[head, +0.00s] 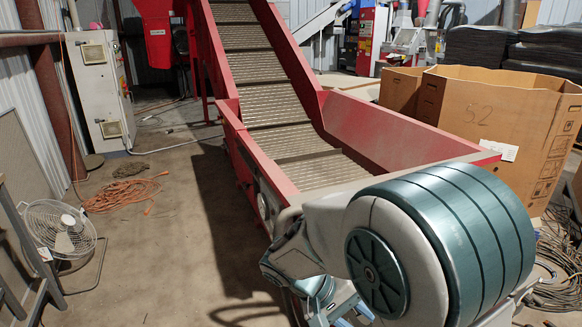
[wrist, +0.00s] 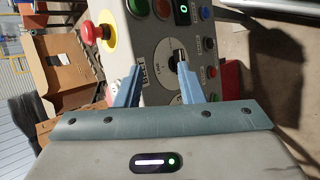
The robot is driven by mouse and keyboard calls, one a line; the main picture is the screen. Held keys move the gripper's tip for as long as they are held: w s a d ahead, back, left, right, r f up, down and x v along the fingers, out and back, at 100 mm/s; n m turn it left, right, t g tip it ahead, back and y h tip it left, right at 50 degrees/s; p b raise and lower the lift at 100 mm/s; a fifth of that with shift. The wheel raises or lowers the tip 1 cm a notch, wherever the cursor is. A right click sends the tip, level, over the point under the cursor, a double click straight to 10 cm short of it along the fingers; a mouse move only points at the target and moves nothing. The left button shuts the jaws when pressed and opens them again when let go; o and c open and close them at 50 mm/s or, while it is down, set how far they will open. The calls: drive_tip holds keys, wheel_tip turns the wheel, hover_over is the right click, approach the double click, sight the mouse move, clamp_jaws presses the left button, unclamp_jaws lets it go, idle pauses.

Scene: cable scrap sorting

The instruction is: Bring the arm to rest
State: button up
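My gripper (wrist: 159,64) shows in the wrist view with two blue fingers apart and nothing held between them. The fingertips are in front of a grey control panel (wrist: 150,86), near a round black-and-grey rotary switch (wrist: 173,66). I cannot tell whether a fingertip touches the panel. In the head view my arm (head: 440,245) is folded large at the lower right, in front of the conveyor's lower end, and hides most of my gripper.
The panel carries a red emergency stop (wrist: 97,32) and several coloured buttons. A red-sided conveyor (head: 270,95) rises behind my arm. Cardboard boxes (head: 495,110) stand right, cable coils (head: 555,265) lie lower right. A fan (head: 62,230) and orange cord (head: 120,193) are left; floor between is clear.

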drive_tip(key=s+d+r+t+y+p, duration=0.1)
drive_tip(key=s+r+t+y+p, duration=0.1)
drive_tip(key=r+p, duration=0.4)
drive_tip(key=s+r+m+t+y+p, duration=0.1)
drive_tip(key=s+r+y+p, duration=0.4)
drive_tip(key=r, duration=0.9)
drive_tip(key=shift+d+r+m+t+y+p, duration=0.15)
drive_tip(key=shift+d+m+t+y+p, duration=0.3)
drive_tip(key=shift+y+p, duration=0.55)
drive_tip(key=shift+o, duration=0.2)
drive_tip(key=shift+a+r+t, duration=0.15)
drive_tip(key=shift+r+t, duration=0.1)
drive_tip(key=shift+r, duration=0.05)
drive_tip(key=shift+s, duration=0.1)
